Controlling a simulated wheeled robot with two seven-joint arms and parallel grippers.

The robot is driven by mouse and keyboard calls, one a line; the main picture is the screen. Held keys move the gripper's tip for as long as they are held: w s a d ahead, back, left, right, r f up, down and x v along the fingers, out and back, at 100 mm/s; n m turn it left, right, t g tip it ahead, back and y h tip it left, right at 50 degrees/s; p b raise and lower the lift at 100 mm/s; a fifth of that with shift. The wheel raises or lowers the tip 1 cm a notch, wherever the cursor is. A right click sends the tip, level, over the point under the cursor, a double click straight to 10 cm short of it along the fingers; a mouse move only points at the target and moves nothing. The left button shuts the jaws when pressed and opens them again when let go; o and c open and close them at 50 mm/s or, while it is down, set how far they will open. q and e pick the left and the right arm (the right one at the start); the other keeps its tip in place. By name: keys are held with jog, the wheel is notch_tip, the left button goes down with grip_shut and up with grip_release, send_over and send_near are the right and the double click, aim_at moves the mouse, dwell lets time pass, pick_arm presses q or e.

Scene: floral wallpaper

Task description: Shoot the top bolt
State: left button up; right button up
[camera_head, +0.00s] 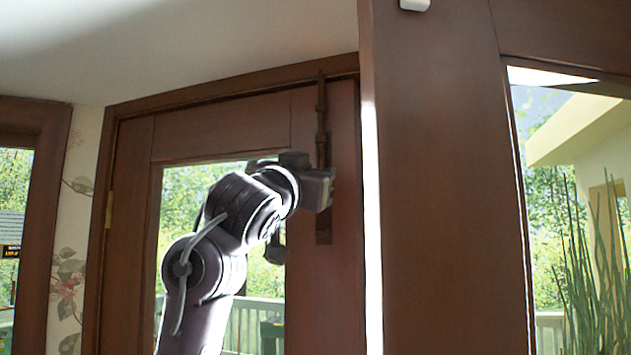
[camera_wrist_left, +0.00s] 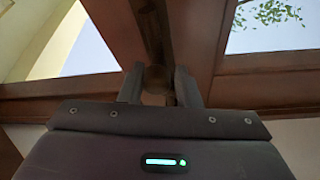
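The top bolt (camera_head: 321,120) is a dark, slim vertical rod with its fittings at the upper right of the brown glazed door (camera_head: 343,280). Its rod reaches up past the top door frame, and its lower plate shows below my gripper. My left gripper (camera_head: 320,185) is at the bolt's lower half and covers part of it. In the left wrist view its two fingers (camera_wrist_left: 160,88) stand apart, with a round brown knob (camera_wrist_left: 154,78) of the bolt between or just beyond them. I cannot tell whether they touch it. My right gripper is not in view.
A wide brown post or panel (camera_head: 440,180) stands right of the door, with a bright strip of light between them. A top frame (camera_head: 230,85) runs above the door. Windows flank it, and floral wallpaper (camera_head: 75,230) is at left.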

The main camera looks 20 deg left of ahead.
pick_arm(q)
jog(key=shift+o, duration=1.4)
jog(key=shift+w+f, duration=0.1)
jog(key=shift+f, duration=0.15)
jog(key=d+b+v, duration=0.1)
jog(key=b+v, duration=0.4)
jog(key=v, duration=0.2)
jog(key=shift+s+a, duration=0.4)
jog(key=shift+a, duration=0.1)
jog(key=shift+f, duration=0.1)
